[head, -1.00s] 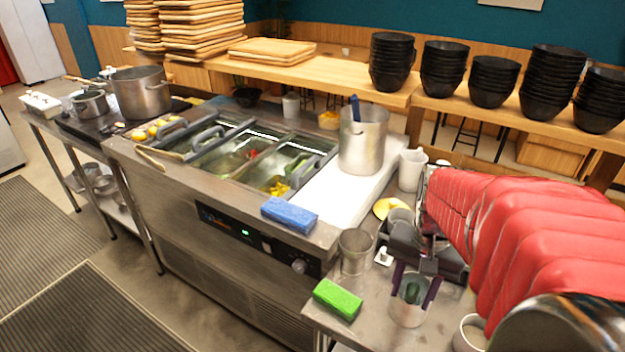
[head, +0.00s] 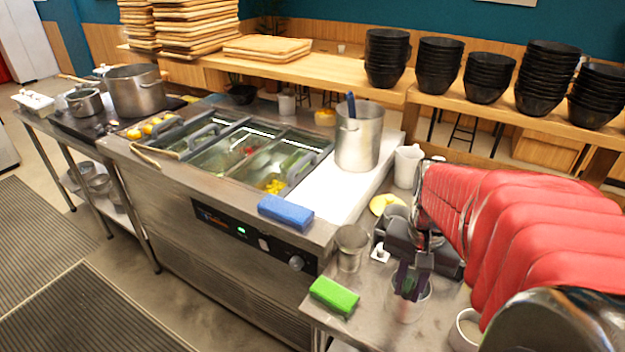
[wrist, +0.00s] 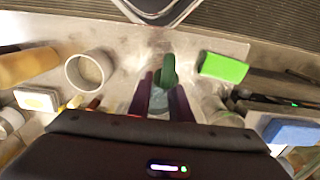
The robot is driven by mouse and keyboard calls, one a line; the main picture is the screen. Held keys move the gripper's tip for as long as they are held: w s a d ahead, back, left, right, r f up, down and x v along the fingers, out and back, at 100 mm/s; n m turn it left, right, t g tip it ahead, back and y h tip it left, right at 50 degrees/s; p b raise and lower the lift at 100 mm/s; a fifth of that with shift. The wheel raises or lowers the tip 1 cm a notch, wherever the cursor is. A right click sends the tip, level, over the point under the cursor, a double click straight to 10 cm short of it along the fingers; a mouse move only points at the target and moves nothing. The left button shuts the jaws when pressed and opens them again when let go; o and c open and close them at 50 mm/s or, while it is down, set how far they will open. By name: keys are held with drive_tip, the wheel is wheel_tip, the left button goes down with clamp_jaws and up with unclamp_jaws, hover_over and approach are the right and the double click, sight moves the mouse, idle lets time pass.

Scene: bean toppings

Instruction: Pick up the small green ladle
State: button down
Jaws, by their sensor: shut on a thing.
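The small green ladle (wrist: 165,72) shows in the wrist view as a dark green rounded end between my two purple fingers. My gripper (wrist: 161,104) is shut on it. In the head view my gripper (head: 410,288) points down into the mouth of a clear or metal cup (head: 404,307) on the steel counter at the front right. The fingers hide most of the ladle there, and its lower part is hidden in the cup.
A green sponge (head: 334,296) lies left of the cup, near the counter edge. A glass (head: 351,250) stands behind it. A white bowl (head: 466,330) is to the right. A blue sponge (head: 285,212) and a tall pot (head: 359,140) sit on the topping station.

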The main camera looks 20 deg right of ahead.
drive_tip(key=shift+r, duration=0.1)
wheel_tip(320, 180, up, 10)
drive_tip(key=shift+f, duration=0.1)
idle(0.5)
idle(0.8)
